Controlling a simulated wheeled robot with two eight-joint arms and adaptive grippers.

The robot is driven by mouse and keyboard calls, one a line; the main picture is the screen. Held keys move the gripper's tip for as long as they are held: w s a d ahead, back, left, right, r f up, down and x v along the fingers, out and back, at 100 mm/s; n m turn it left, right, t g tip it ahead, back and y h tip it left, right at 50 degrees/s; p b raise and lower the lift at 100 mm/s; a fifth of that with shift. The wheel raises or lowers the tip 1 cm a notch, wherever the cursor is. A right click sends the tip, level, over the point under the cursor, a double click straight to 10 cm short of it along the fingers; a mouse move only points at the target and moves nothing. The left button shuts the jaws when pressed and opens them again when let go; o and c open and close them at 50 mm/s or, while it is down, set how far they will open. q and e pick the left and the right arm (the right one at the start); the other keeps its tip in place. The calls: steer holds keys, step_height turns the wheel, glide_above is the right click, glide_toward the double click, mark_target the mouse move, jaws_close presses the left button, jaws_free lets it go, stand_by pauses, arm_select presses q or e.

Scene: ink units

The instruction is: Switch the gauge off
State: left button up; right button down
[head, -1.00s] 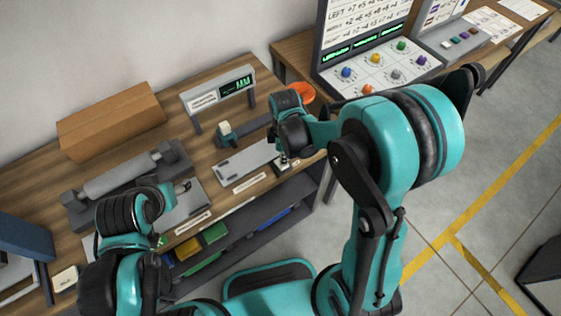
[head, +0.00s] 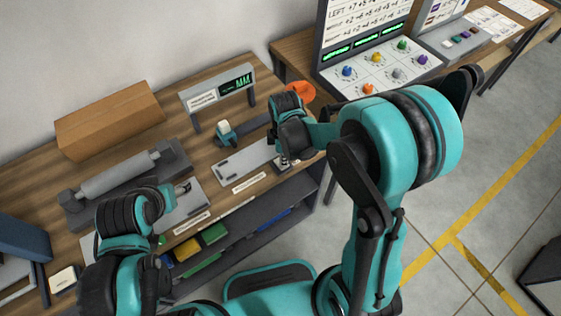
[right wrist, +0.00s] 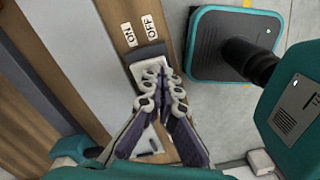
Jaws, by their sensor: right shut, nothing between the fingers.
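The gauge has a grey stand with a dark display (head: 236,85) showing green characters, at the back of the wooden bench in the head view. In the right wrist view, a pale rocker switch (right wrist: 146,56) sits at the bench edge beside an ON label (right wrist: 129,35) and an OFF label (right wrist: 152,30). My right gripper (right wrist: 163,76) is shut and empty. Its fingertips are at the switch and cover part of it; I cannot tell whether they touch. In the head view the right gripper (head: 283,163) is at the bench front. My left gripper (head: 184,187) is over the bench at left, its jaws unclear.
A cardboard box (head: 110,120) and a grey fixture with a cylinder (head: 118,174) stand at the bench's left. An orange disc (head: 300,92) lies behind my right gripper. A shelf with coloured bins (head: 213,234) is below. A knob panel (head: 375,70) stands at right.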

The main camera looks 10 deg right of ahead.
steer(key=shift+f+b, duration=0.35)
steer(key=shift+f, duration=0.05)
steer(key=shift+r, duration=0.1)
steer(key=shift+r+p, duration=2.7)
steer(key=shift+r, duration=0.8)
steer(key=s+d+r+m+t+b, duration=0.2)
steer(key=s+m, duration=0.3)
steer(key=m, duration=0.3)
steer(key=s+d+r+m+t+b, duration=0.2)
steer(key=s+r+m+t+b, duration=0.2)
steer(key=m, duration=0.4)
steer(key=shift+s+d+r+t, duration=0.35)
steer(key=shift+s+r+t, duration=0.15)
steer(key=shift+s, duration=0.15)
